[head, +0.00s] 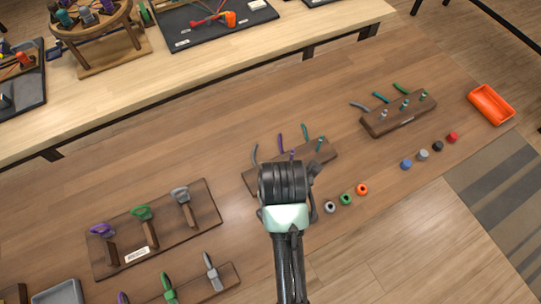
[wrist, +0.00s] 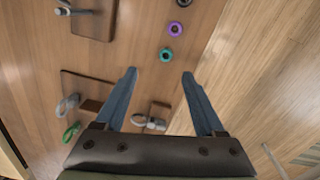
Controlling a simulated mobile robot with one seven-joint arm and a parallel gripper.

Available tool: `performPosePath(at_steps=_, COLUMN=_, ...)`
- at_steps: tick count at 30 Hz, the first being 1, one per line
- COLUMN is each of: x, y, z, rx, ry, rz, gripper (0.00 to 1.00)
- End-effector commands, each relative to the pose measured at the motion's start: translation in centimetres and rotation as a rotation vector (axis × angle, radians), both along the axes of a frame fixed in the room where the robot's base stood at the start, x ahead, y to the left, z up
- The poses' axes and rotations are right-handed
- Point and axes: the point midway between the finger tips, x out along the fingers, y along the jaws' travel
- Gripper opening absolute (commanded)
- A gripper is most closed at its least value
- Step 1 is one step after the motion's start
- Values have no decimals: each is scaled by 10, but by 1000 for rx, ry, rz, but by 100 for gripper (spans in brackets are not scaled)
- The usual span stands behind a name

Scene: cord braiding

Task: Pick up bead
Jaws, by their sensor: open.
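Ring-shaped beads lie in a row on the brown table. The head view shows a grey bead (head: 330,207), a green bead (head: 346,199) and an orange bead (head: 362,189) just right of my arm. The wrist view shows a teal bead (wrist: 166,54), a purple bead (wrist: 174,28) and part of a dark bead (wrist: 183,3) at the top edge. My gripper (wrist: 159,73) is open and empty. The teal bead appears just past its fingertips, nearer the right finger in the picture. In the head view my arm hides the fingertips and the teal and purple beads.
A wooden rack with cords (head: 325,152) stands behind my arm, and a similar rack (head: 372,124) is farther right. Blue, grey, black and red pieces (head: 406,164) lie beyond, near an orange tray (head: 491,104). A board with handled tools (head: 109,262) is at left.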

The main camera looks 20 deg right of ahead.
Motion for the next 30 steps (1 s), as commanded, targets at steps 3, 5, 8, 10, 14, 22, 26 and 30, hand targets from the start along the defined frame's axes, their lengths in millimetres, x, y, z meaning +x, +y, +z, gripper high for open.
performPosePath(at_steps=3, x=-10, y=3, z=9, rx=15, ry=37, rz=28, gripper=71)
performPosePath(at_steps=5, x=-12, y=3, z=6, rx=18, ry=45, rz=35, gripper=71)
performPosePath(at_steps=8, x=-13, y=3, z=-7, rx=19, ry=51, rz=37, gripper=71)
performPosePath(at_steps=10, x=-14, y=3, z=-20, rx=20, ry=51, rz=37, gripper=71)
performPosePath(at_steps=14, x=-14, y=3, z=-45, rx=19, ry=50, rz=36, gripper=71)
performPosePath(at_steps=22, x=-12, y=3, z=-71, rx=17, ry=45, rz=36, gripper=71)
performPosePath(at_steps=26, x=-13, y=3, z=-82, rx=17, ry=46, rz=35, gripper=71)
performPosePath(at_steps=30, x=-15, y=4, z=-103, rx=18, ry=47, rz=35, gripper=71)
